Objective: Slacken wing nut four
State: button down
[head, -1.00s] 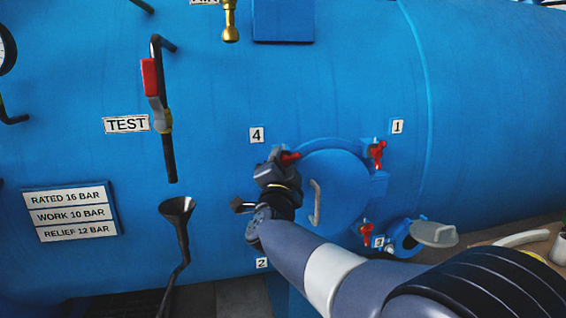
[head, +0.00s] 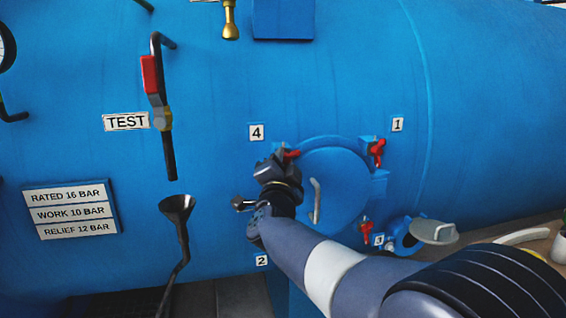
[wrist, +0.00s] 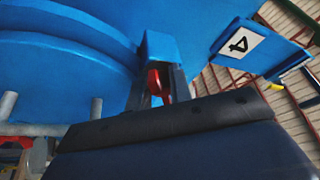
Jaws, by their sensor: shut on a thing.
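Wing nut four is red and sits at the upper left of the round blue door (head: 338,190), just below the label 4 (head: 256,132). One red wing of the nut (head: 292,154) shows past my gripper (head: 275,163) in the head view. In the wrist view the red nut (wrist: 155,84) is between my two dark fingers, in front of a blue lug (wrist: 160,47). My gripper is shut on the nut. Much of the nut is hidden by the fingers and gripper body.
Red wing nuts one (head: 377,152) and three (head: 366,231) are on the door's right side. A grey door handle (head: 316,200) stands close to the right of my wrist. A black funnel (head: 177,207) and the red-handled test valve (head: 150,75) are to the left.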

jog(key=n+b, duration=0.1)
jog(key=n+y+b, duration=0.1)
jog(key=n+b, duration=0.1)
jog(key=shift+d+f+n+t, duration=0.1)
jog(key=shift+f+n+t, duration=0.2)
jog(key=shift+f+t, duration=0.1)
jog(key=shift+r+n+y+b, duration=0.25)
jog(key=shift+n+y+b, duration=0.35)
jog(key=shift+n, duration=0.6)
jog(key=c, duration=1.3)
grip_release()
jog(key=v, duration=1)
jog(key=shift+s+f+b, duration=0.25)
jog(key=shift+s+b, duration=0.05)
jog(key=shift+w, duration=0.15)
